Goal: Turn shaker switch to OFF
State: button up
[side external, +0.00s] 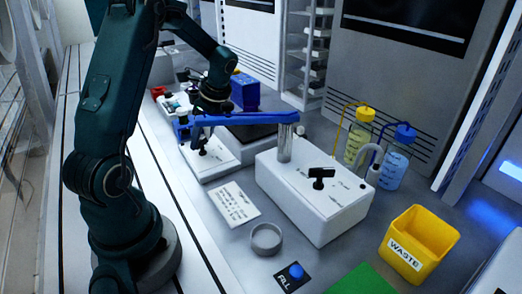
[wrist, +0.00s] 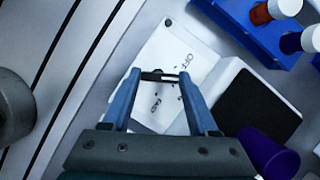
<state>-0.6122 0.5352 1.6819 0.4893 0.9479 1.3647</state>
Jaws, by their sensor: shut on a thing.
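The shaker switch is a black handle (wrist: 158,76) on a white panel (wrist: 168,48) printed with OFF above the handle and another label below it. In the wrist view my gripper (wrist: 159,77) has its two blue fingers at either end of the handle, shut on it. The handle's bar lies roughly crosswise between the fingertips. Which label it points at cannot be told. In the side view my gripper (side external: 190,136) is low over the white panel (side external: 212,164), and the fingers and blue boom partly hide the handle. The shaker's dark top (wrist: 257,109) is beside the panel.
A blue boom (side external: 250,118) on a metal post (side external: 285,145) passes close to my gripper. A white box (side external: 300,205) with a black T-handle (side external: 319,176) stands to the right. A blue rack (wrist: 232,25) and purple cup (wrist: 268,150) are nearby. A yellow waste bin (side external: 408,262) stands front right.

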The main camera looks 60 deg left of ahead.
jog(key=shift+n, duration=0.4)
jog(key=shift+w+a+n+g+h, duration=0.1)
jog(key=shift+n+g+h, duration=0.35)
jog(key=shift+n, duration=0.85)
jog(key=shift+w+a+n+g+h, duration=0.1)
jog(key=shift+n+g+h, duration=0.3)
jog(key=shift+n, duration=0.9)
jog(key=o, duration=1.4)
jog(key=shift+s, duration=0.1)
jog(key=shift+r, duration=0.1)
jog(key=shift+v, duration=2.55)
